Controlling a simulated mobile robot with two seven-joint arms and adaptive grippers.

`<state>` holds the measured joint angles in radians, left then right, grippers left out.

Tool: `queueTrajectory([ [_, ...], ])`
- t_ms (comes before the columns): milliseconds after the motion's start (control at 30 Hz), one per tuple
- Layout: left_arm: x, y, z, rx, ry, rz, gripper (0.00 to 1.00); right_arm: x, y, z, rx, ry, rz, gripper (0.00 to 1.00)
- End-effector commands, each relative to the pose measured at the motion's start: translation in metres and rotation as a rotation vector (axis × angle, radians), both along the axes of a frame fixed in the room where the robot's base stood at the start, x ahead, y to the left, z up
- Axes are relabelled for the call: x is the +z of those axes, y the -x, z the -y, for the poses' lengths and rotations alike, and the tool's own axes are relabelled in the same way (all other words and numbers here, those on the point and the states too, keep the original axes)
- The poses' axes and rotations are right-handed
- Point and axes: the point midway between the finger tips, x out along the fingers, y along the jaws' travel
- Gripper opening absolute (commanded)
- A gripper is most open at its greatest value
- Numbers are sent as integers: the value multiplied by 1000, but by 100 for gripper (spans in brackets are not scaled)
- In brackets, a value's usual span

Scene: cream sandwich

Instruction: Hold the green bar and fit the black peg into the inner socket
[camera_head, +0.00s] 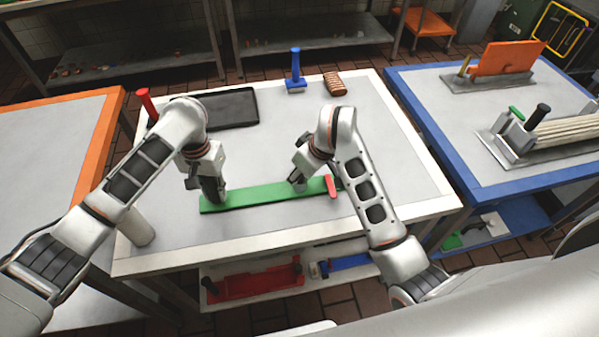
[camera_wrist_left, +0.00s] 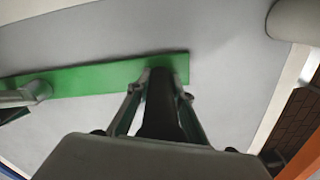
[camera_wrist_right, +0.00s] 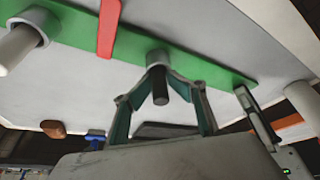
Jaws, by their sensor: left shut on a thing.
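The green bar (camera_head: 255,195) lies flat on the white table; it also shows in the left wrist view (camera_wrist_left: 90,76). My left gripper (camera_head: 215,193) is shut on a black upright handle (camera_wrist_left: 161,100) at the bar's left end. My right gripper (camera_head: 299,180) is at the grey inner socket (camera_wrist_right: 157,58). Its fingertips close around the black peg (camera_wrist_right: 160,86), whose end is at the socket. How deep the peg sits is hidden. Another grey socket (camera_wrist_right: 37,20) with a pale cylinder (camera_wrist_right: 14,52) in it is beyond the red strip (camera_wrist_right: 108,27).
A grey cylinder (camera_head: 138,230) stands front left, and a red handle (camera_head: 147,103) back left. The table's middle is clear.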

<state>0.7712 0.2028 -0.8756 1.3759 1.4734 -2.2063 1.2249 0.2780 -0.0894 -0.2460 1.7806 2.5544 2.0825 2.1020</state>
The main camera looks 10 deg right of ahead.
Motion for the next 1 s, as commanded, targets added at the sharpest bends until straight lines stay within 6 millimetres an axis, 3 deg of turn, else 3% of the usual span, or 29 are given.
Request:
queueTrajectory([
  [33,3,-2,3,-3,9,6,0,-12,6,5,-5,10,-26,31],
  [467,3,-4,1,5,5,9,0,-7,6,5,-6,9,-28,31],
  [567,3,-4,1,6,4,9,0,1,6,6,-5,11,-26,31],
  [1000,2,-2,0,4,3,5,0,81,28,21,-4,5,-15,31],
])
